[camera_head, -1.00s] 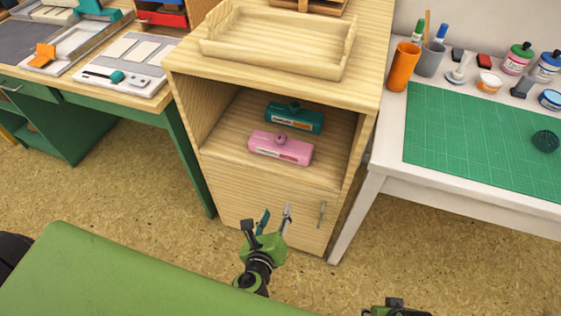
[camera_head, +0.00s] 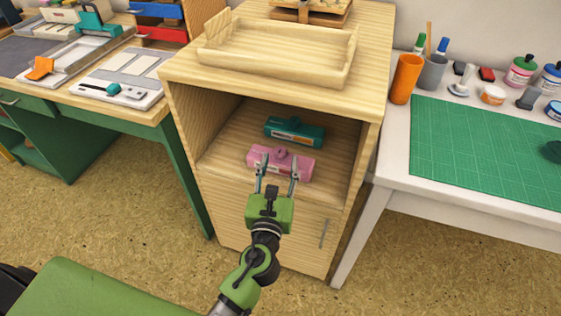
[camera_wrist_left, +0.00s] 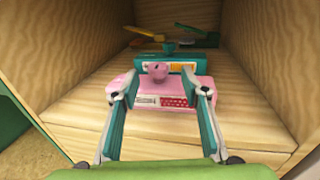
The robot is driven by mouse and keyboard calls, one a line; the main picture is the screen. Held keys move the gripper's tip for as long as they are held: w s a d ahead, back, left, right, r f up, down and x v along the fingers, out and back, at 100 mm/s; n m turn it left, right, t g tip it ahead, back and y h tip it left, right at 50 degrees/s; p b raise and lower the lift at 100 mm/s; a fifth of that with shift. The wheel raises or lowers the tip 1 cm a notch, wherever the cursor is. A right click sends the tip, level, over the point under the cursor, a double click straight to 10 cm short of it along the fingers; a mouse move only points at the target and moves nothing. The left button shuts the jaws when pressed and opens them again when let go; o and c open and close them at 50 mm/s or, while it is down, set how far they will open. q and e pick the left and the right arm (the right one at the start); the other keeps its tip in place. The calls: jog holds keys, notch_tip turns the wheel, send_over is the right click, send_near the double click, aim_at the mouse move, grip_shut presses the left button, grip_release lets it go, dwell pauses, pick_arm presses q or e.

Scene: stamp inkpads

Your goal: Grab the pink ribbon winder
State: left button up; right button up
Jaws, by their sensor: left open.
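The pink ribbon winder (camera_head: 281,161) lies near the front of the open cabinet shelf. It is a long pink block with a round knob and a label. My left gripper (camera_head: 276,166) is open in front of it, fingertips at its near side. In the left wrist view the winder (camera_wrist_left: 160,92) shows between the two open fingers (camera_wrist_left: 158,92), its left end reaching past the left finger. Whether the fingertips touch it I cannot tell. A similar teal winder (camera_head: 295,133) lies just behind it. My right gripper is not in view.
The cabinet's side walls flank the shelf (camera_head: 225,158), and its top carries a wooden tray (camera_head: 285,71). In the left wrist view, yellow, orange and green items lie deeper inside. A white table with a green mat (camera_head: 480,150) stands right.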

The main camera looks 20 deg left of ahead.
aim_at(281, 149)
pick_arm(q)
jog(key=w, duration=0.2)
jog(key=w+a, duration=0.1)
jog(key=w, duration=0.2)
jog(key=shift+r, duration=0.1)
grip_shut()
jog(key=shift+r, duration=0.25)
